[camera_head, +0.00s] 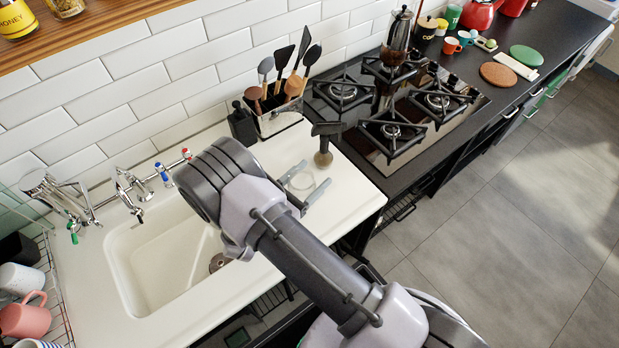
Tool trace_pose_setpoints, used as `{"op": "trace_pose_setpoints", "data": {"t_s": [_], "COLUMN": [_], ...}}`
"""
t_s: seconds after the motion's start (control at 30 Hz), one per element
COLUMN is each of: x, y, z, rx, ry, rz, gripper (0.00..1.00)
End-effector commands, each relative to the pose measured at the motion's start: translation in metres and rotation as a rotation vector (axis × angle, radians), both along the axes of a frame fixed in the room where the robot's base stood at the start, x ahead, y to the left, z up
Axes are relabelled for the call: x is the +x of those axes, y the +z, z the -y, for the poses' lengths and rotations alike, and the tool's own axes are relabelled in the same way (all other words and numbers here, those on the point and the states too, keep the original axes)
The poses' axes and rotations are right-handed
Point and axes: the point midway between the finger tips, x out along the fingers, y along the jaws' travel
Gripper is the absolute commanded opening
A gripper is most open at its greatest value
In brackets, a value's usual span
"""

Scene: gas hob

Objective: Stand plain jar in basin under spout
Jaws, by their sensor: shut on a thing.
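My gripper (299,188) is over the white counter to the right of the basin, its fingers partly hidden by my wrist. It is shut on a small clear glass jar (303,181), which looks plain. The jar is faint against the white counter, and I cannot tell whether its base touches it. The white basin (150,262) is at the left, partly covered by my arm, with a drain in its floor. The chrome tap with its spout (131,196) stands at the back edge of the basin.
A dark-topped tool (324,150) stands just behind the jar. A utensil holder (277,121) and a dark block (242,125) are by the wall. The gas hob (408,112) is to the right. A rack with mugs (24,318) is at far left. The basin floor looks empty.

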Motion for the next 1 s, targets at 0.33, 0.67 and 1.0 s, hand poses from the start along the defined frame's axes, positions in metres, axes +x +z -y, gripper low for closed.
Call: {"op": "trace_pose_setpoints", "data": {"t_s": [0.33,0.67,1.0], "x": [0.031,0.03,0.03], "y": [-0.033,-0.035,-0.036], "z": [-0.001,-0.001,-0.001], "rx": [-0.001,0.0,-0.001], "ry": [-0.001,-0.001,-0.001], "rz": [-0.001,0.0,-0.001], "gripper": [0.03,0.03,0.89]}}
